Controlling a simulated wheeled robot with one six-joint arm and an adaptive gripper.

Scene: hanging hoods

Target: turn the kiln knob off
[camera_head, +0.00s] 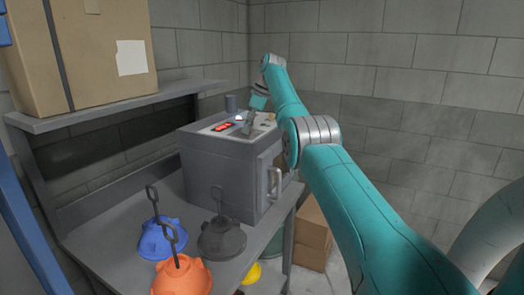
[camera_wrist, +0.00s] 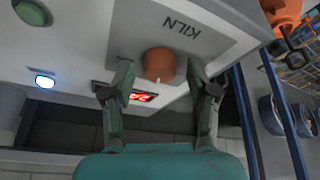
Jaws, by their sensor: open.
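The kiln (camera_head: 215,170) is a grey box with a door handle, standing on the bench in the head view. Its sloped top panel carries a red lit display (camera_head: 222,127), which also shows in the wrist view (camera_wrist: 143,97). In the wrist view the orange-brown round knob (camera_wrist: 158,62) sits on the pale panel beside the upside-down word KILN. A small pale mark shows at the knob's lower edge. My gripper (camera_wrist: 160,76) is open, one finger on each side of the knob, with visible gaps. In the head view my gripper (camera_head: 250,121) is over the panel and the knob is hidden.
Blue (camera_head: 160,240), orange (camera_head: 182,277) and dark grey (camera_head: 222,240) hoods with upright hooks stand on the bench before the kiln. A cardboard box (camera_head: 105,60) is on the shelf. The wrist view shows a white lit button (camera_wrist: 44,81) and a green button (camera_wrist: 33,12).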

